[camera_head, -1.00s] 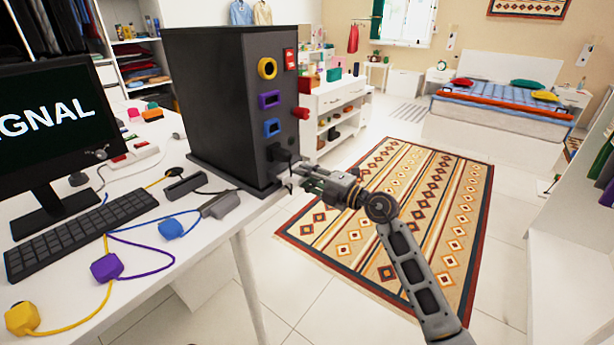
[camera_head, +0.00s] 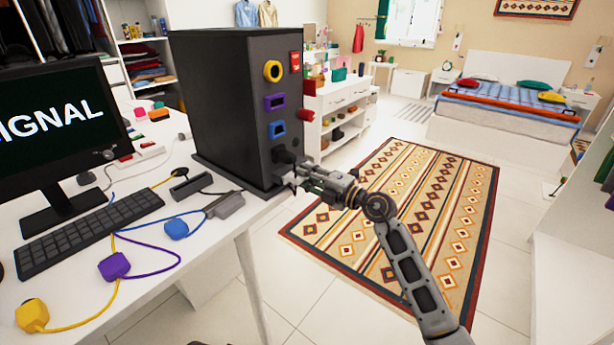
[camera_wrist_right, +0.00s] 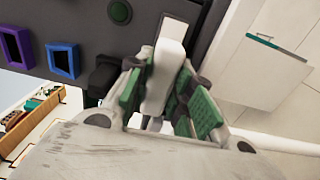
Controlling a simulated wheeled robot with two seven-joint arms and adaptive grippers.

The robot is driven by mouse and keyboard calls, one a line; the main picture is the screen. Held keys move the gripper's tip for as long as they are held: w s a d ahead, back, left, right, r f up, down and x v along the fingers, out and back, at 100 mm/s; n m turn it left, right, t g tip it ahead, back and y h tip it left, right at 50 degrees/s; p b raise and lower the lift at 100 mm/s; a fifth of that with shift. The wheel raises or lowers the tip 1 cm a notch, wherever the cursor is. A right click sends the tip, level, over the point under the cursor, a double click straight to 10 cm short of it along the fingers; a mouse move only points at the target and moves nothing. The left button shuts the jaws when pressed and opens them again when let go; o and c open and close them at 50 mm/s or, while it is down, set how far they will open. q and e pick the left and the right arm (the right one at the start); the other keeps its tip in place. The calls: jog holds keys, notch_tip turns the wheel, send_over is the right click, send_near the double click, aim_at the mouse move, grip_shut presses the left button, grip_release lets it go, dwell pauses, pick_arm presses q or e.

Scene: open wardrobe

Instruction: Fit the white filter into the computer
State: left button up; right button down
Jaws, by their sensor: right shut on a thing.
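The computer (camera_head: 225,110) is a black tower standing on the white desk. Its front has a yellow round port, a purple port and a blue port, with a black plug (camera_head: 284,158) low down. My right gripper (camera_head: 297,174) is at the lower front of the tower, beside this plug. In the right wrist view its green-padded fingers (camera_wrist_right: 164,88) are shut on the white filter (camera_wrist_right: 165,70), a narrow white piece whose far end lies against the dark front panel. I cannot tell whether it is seated. My left gripper is not in view.
A monitor (camera_head: 55,115), a keyboard (camera_head: 85,230) and yellow, purple and blue plugs with cables lie on the desk (camera_head: 190,240). Open floor with a patterned rug (camera_head: 420,220) lies to the right.

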jog(key=shift+w+a, duration=0.1)
jog(key=shift+a, duration=0.05)
jog(key=c, duration=1.2)
grip_release()
jog(key=shift+o, duration=0.2)
jog(key=v, duration=0.7)
jog(key=shift+d, duration=0.2)
